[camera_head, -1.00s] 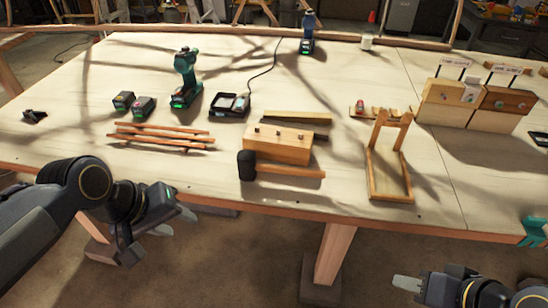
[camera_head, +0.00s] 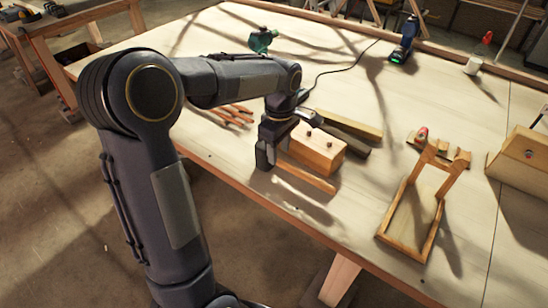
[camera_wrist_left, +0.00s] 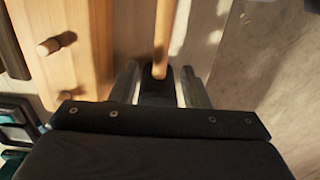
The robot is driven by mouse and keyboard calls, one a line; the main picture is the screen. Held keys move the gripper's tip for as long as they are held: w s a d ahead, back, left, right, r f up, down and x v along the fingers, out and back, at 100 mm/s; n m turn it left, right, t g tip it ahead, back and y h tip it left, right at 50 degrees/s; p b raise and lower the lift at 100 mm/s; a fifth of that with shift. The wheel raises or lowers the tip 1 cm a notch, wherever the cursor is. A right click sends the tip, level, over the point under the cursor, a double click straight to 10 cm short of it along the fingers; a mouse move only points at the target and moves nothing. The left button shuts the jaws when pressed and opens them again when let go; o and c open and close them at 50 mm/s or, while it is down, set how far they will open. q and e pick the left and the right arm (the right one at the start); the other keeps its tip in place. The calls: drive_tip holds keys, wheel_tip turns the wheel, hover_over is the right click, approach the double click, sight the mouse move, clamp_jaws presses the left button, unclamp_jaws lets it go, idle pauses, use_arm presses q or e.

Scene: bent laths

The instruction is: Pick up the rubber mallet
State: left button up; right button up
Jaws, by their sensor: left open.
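The rubber mallet lies on the workbench (camera_head: 440,110). Its wooden handle (camera_head: 305,178) shows in the head view, running along the front of a wooden block. My left gripper (camera_head: 277,143) is down at the mallet's head end and largely hides the head in that view. In the left wrist view the dark mallet head (camera_wrist_left: 158,88) is between the two spread fingers of the left gripper (camera_wrist_left: 159,72), with the handle (camera_wrist_left: 165,35) pointing away. The fingers are open, with a gap visible at the right finger. My right gripper is out of view.
The wooden block (camera_head: 316,152) with pegs stands close beside the mallet, also seen in the wrist view (camera_wrist_left: 85,50). Thin laths (camera_head: 232,115) lie behind my arm. A wooden frame stand (camera_head: 420,205) is to the right. A drill (camera_head: 403,42) stands at the back.

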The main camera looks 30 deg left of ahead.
sight(279, 159)
use_arm(q)
wheel_tip(279, 159, down, 6)
drive_tip(key=shift+d+r, duration=0.15)
drive_tip(key=shift+r, duration=0.1)
clamp_jaws()
